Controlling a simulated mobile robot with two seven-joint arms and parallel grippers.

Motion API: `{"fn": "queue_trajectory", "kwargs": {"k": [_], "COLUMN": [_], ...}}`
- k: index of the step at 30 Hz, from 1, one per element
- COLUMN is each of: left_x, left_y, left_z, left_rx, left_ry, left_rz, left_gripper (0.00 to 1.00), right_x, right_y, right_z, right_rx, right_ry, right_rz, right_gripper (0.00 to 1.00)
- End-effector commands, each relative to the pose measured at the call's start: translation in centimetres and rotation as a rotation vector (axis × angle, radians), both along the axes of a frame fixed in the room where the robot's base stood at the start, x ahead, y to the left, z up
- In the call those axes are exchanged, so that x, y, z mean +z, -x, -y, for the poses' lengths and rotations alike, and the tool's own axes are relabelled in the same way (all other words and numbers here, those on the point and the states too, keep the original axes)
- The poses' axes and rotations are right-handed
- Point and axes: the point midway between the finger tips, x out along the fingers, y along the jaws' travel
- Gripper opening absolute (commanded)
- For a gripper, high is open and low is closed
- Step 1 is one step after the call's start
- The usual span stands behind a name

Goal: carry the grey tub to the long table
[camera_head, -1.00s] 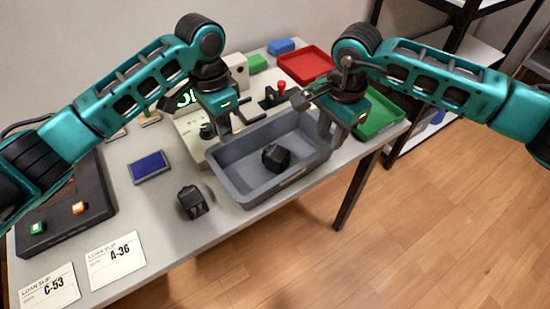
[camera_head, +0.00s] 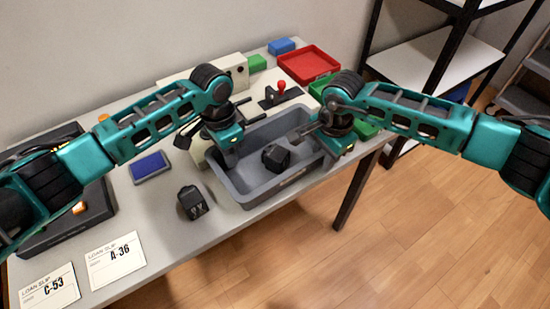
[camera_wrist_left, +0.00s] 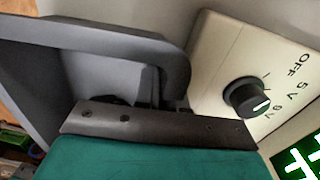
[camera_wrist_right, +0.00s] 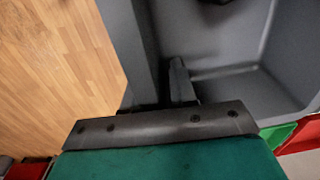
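The grey tub (camera_head: 254,196) stands near the front edge of the table, with a black block (camera_head: 275,157) inside. My left gripper (camera_head: 230,156) is down at the tub's left end wall. In the left wrist view the tub's rim (camera_wrist_left: 120,38) curves past the fingers, partly hiding them. My right gripper (camera_head: 322,150) is down at the right end wall. In the right wrist view one finger is inside the tub, close beside the wall (camera_wrist_right: 138,55); the other finger is hidden. Whether either gripper is closed on the wall cannot be told. The long table is not clearly identifiable.
A second black block (camera_head: 192,202), a blue pad (camera_head: 150,166) and two loan slips (camera_head: 115,260) lie left of the tub. A cream dial unit (camera_wrist_left: 225,60), a red tray (camera_head: 309,64) and a green tray are behind. A black-framed shelf (camera_head: 420,55) stands right; wooden floor (camera_head: 430,220) is clear.

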Motion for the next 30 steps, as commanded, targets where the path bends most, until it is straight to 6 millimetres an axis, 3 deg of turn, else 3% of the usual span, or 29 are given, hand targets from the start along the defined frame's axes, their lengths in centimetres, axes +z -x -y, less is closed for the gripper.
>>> {"fn": "queue_trajectory", "kwargs": {"k": [8,30], "left_x": [0.05,0.70], "left_y": [-0.01,-0.08], "left_z": [0.01,0.01], "left_rx": [0.000,0.000], "left_ry": [0.000,0.001], "left_rz": [0.000,0.002], "left_gripper": [0.00,0.00], "right_x": [0.03,0.65], "right_y": [0.01,-0.03], "right_z": [-0.01,-0.01], "right_rx": [0.000,0.000], "right_ry": [0.000,-0.001], "right_rz": [0.000,0.001], "right_gripper": [0.00,0.00]}}
